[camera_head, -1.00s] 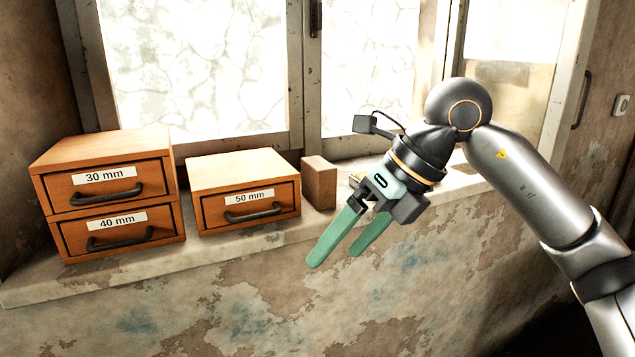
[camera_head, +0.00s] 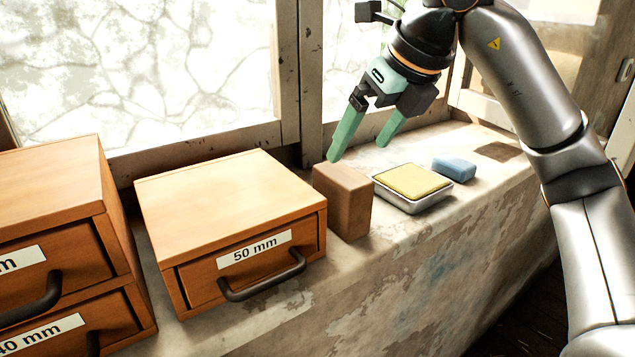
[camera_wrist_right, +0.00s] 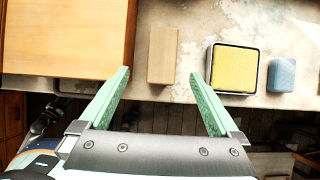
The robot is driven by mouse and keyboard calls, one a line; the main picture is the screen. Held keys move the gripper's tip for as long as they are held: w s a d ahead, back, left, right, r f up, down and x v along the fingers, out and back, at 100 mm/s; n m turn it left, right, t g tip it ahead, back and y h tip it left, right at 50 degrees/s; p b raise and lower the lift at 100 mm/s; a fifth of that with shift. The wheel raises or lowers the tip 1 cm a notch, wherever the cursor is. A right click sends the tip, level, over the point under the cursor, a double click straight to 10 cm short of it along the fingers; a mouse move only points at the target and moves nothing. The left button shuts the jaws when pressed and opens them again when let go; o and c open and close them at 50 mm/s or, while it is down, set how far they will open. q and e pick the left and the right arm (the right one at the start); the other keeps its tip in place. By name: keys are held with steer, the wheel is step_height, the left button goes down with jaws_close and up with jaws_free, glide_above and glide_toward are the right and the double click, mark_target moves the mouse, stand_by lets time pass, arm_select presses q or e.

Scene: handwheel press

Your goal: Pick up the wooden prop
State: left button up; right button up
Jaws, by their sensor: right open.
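The wooden prop (camera_head: 343,199) is a plain brown block standing upright on the window sill, just right of the 50 mm drawer box. In the right wrist view the prop (camera_wrist_right: 162,55) lies ahead of the fingers, in line with the gap between them. My right gripper (camera_head: 358,152) is open and empty, with green fingers above and behind the prop in the head view. In the right wrist view the gripper (camera_wrist_right: 160,75) has its fingers spread wider than the prop, and I see no contact. My left gripper is not in view.
The 50 mm drawer box (camera_head: 230,205) stands close to the prop's left. To its right are a metal tray (camera_head: 420,207) with a yellow pad (camera_head: 411,181) and a blue block (camera_head: 454,168). Another drawer box (camera_head: 50,235) is at far left. The window is behind.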

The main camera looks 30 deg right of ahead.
mark_target(343, 175)
steer(key=shift+w+f, duration=0.25)
steer(key=shift+w, duration=0.05)
steer(key=b+x, duration=0.1)
steer(key=x, duration=0.4)
steer(key=shift+f, duration=0.45)
steer(key=shift+x, duration=3)
steer(key=shift+w+d+r, duration=0.1)
steer(key=shift+w+d, duration=0.05)
steer(key=shift+w, duration=0.05)
steer(key=shift+f, duration=0.25)
jaws_close()
